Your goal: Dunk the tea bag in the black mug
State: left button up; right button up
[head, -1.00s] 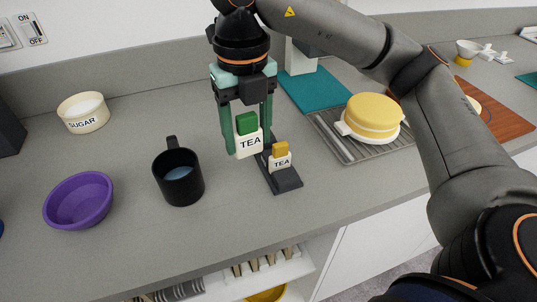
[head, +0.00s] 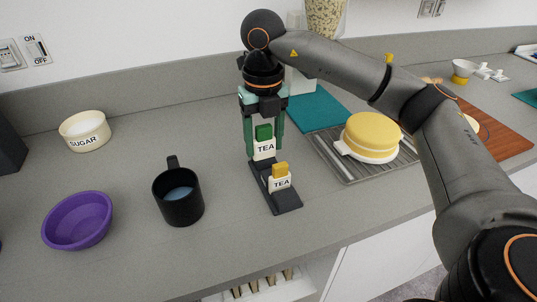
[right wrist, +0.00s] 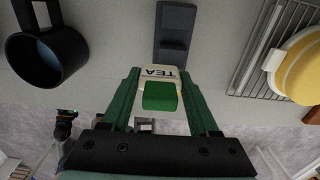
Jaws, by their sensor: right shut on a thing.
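The black mug (head: 179,210) stands upright on the grey counter, left of my right gripper, with bluish liquid inside. It also shows at the upper left of the right wrist view (right wrist: 82,48). My right gripper (head: 264,150) is shut on a white tea bag (head: 264,149) with a green top, labelled TEA. In the right wrist view the tea bag (right wrist: 160,86) sits between the green fingers. It is at the back end of the dark holder (head: 286,204); whether it touches the holder is unclear. A yellow-topped tea bag (head: 280,181) stands in the holder. My left gripper is out of view.
A purple bowl (head: 78,228) is left of the mug, and a sugar bowl (head: 85,132) is behind. Right of the holder are a wire rack (head: 349,174) bearing a yellow and white dish (head: 372,137) and a teal mat (head: 314,108). Counter between mug and holder is clear.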

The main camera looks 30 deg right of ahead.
aim_at(268, 146)
jog(key=f, duration=0.1)
jog(key=w+d+f, duration=0.2)
jog(key=f, duration=0.1)
jog(key=shift+d, duration=0.15)
jog(key=f, duration=0.2)
jog(key=f+p, duration=0.1)
jog(key=shift+w+d, duration=0.3)
jog(key=shift+f, duration=0.15)
jog(key=shift+f, duration=0.1)
jog(key=shift+f, duration=0.15)
jog(key=o, duration=1.3)
jog(key=shift+b, duration=0.35)
